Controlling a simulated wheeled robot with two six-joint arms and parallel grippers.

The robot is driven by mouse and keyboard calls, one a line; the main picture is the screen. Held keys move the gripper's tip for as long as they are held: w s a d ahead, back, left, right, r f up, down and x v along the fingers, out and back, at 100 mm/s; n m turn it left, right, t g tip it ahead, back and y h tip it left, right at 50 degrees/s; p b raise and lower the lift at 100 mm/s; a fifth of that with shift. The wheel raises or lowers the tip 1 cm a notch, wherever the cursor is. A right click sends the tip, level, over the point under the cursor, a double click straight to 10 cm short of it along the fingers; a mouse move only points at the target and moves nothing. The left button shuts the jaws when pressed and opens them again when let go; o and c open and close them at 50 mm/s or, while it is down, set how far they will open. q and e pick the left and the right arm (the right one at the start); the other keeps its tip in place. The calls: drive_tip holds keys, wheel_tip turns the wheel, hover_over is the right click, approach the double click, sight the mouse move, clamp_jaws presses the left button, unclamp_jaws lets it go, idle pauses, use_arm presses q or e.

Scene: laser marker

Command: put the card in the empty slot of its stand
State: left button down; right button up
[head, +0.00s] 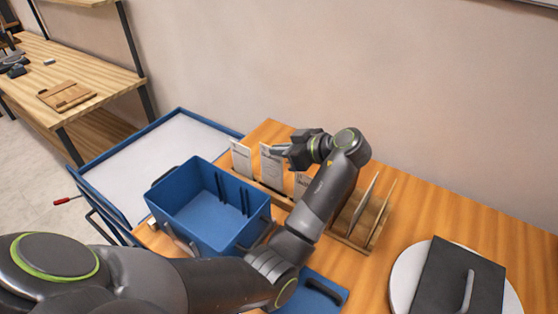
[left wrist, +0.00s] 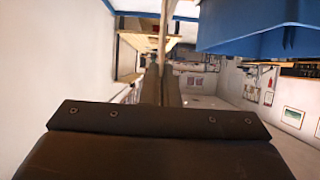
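The wooden card stand (head: 347,241) runs along the table near the wall, partly hidden behind my left arm. Pale printed cards stand along it: one (head: 241,159) at the left end and one (head: 302,184) partly covered by my arm. Between them is a taller-showing card (head: 271,167), with my left gripper (head: 281,151) at its upper right edge. In the left wrist view the fingers (left wrist: 162,88) are close together on a thin upright edge (left wrist: 163,35), seemingly this card. I cannot tell whether its bottom sits in a slot. My right gripper is out of view.
A blue open bin (head: 208,207) stands in front of the stand's left part. Two thin upright panels (head: 379,212) rise at the stand's right end. A round white plate with a dark handled block (head: 458,280) lies at right. Wall close behind.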

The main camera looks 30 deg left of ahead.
sight(272, 169)
use_arm(q)
wheel_tip(272, 169, down, 4)
drive_tip(key=shift+r+p, duration=0.1)
drive_tip(key=shift+p, duration=0.25)
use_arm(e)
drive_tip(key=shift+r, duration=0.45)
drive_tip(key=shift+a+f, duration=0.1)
use_arm(q)
drive_tip(key=c, duration=1.7)
unclamp_jaws()
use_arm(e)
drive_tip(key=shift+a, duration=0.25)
